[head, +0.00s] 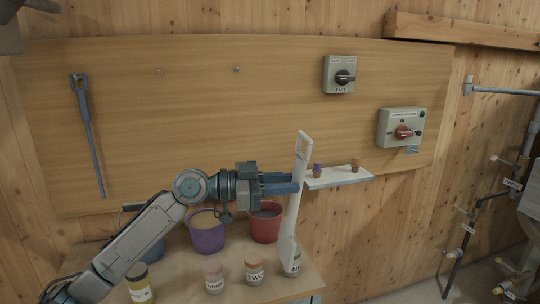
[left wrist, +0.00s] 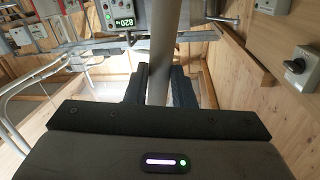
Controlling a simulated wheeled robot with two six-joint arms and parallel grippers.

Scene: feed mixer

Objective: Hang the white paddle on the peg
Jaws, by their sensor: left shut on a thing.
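The white paddle (head: 301,165) is upright, with its looped handle end at the top and its lower end near the jars on the table. My left gripper (head: 298,184) is shut on its shaft below the handle. In the left wrist view the shaft (left wrist: 164,45) passes between the two dark fingers (left wrist: 158,88). Two small pegs show on the wooden board, a left peg (head: 160,71) and a right peg (head: 237,69), both bare. A blue-grey paddle (head: 92,145) hangs at the board's left. My right gripper is not in view.
A small shelf (head: 345,177) with two small corks or cups sits just right of the paddle. Two switch boxes (head: 340,74) (head: 402,127) are on the right. Purple (head: 207,238) and red buckets (head: 264,227) and several jars stand on the table (head: 190,270). The upper board is clear.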

